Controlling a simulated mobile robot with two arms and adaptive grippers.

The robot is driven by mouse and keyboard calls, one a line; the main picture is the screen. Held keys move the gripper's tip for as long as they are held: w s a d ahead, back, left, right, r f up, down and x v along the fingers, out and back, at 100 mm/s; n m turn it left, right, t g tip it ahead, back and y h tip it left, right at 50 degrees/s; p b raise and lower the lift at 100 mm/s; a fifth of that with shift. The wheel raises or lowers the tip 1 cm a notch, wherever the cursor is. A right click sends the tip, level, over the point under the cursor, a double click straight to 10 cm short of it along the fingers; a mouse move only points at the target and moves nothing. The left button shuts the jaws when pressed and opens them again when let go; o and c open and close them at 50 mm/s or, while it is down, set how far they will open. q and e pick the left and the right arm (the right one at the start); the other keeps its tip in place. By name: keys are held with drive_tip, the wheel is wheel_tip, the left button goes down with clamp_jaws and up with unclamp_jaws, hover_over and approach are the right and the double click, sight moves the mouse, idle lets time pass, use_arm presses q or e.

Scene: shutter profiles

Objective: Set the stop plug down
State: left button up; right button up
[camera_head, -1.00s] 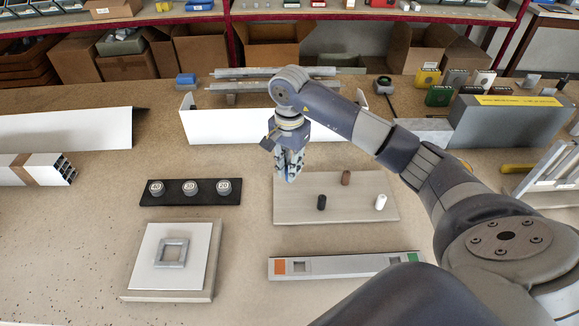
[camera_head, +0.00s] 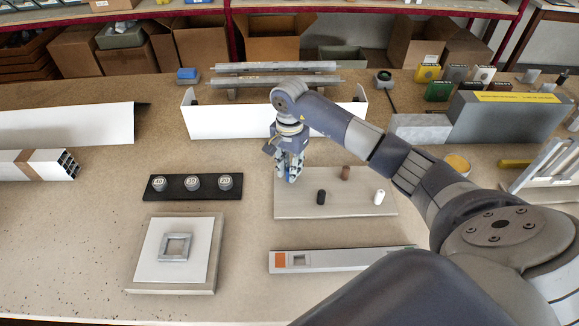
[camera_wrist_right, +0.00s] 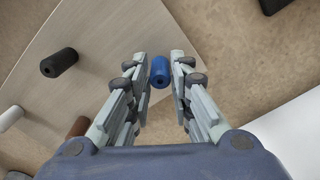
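The stop plug is a small blue cylinder (camera_wrist_right: 160,72). In the right wrist view it stands upright between the fingertips of my right gripper (camera_wrist_right: 160,62), close to the edge of the light board. My right gripper is shut on it, with a finger on each side. In the head view my right gripper (camera_head: 291,179) points down at the upper left corner of the board (camera_head: 345,208); its fingers largely hide the plug. Whether the plug's lower end touches the board is not clear. My left gripper is not in view.
A black plug (camera_head: 321,197), a brown plug (camera_head: 345,173) and a white plug (camera_head: 379,197) stand on the board. A white profile (camera_head: 225,124) lies behind. A black strip with round weights (camera_head: 178,197) is left; a grey bar (camera_head: 340,262) lies in front.

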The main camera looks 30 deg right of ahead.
drive_tip(key=shift+o, duration=0.6)
drive_tip(key=shift+r, duration=0.15)
drive_tip(key=shift+r, duration=0.2)
wheel_tip(320, 180, up, 12)
drive_tip(key=b, duration=0.3)
drive_tip(key=shift+f, duration=0.15)
drive_tip(key=shift+f, duration=0.1)
